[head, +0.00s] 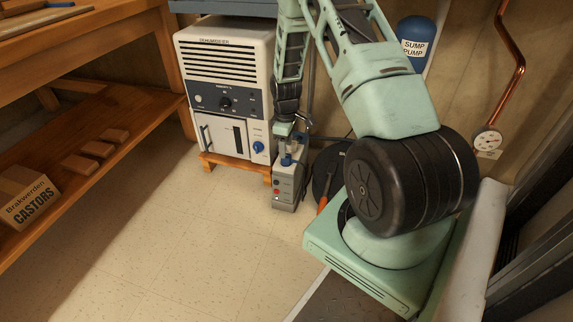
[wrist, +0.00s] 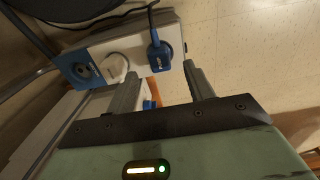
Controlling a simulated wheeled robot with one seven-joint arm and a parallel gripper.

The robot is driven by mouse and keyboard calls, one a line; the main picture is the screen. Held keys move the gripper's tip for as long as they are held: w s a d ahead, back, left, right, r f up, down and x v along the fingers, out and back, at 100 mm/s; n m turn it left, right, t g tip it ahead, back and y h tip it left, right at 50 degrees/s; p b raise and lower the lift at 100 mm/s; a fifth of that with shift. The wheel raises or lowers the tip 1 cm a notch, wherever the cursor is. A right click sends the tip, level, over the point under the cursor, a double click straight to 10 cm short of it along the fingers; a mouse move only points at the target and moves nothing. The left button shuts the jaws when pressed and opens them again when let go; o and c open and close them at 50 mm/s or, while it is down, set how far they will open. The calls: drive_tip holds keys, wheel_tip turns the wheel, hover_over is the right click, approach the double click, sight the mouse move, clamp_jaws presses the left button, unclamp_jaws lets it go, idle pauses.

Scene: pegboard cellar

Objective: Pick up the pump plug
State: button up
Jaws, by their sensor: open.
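In the wrist view, a blue plug (wrist: 157,52) with a pale mark and a black cord sits in a socket of a grey outlet box (wrist: 178,35). A white plug (wrist: 117,68) and an empty-looking blue socket (wrist: 83,72) are beside it. I take the blue plug for the pump plug, but its label is not readable. My gripper (wrist: 160,72) is open, its two fingertips just short of the blue plug and apart to either side. In the head view the outlet box (head: 287,190) stands upright on the floor below my gripper (head: 290,141).
A dehumidifier (head: 225,85) on a wooden stand is left of the outlet box. A black round object (head: 328,172) lies close at its right. A blue sump pump tank (head: 415,42) is on the back wall. A wooden bench shelf (head: 110,155) is at left; the floor between is clear.

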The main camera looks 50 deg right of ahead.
sight(289, 162)
wheel_tip(289, 162, down, 5)
drive_tip(key=b, duration=0.4)
drive_tip(key=shift+s+f, duration=0.1)
clamp_jaws()
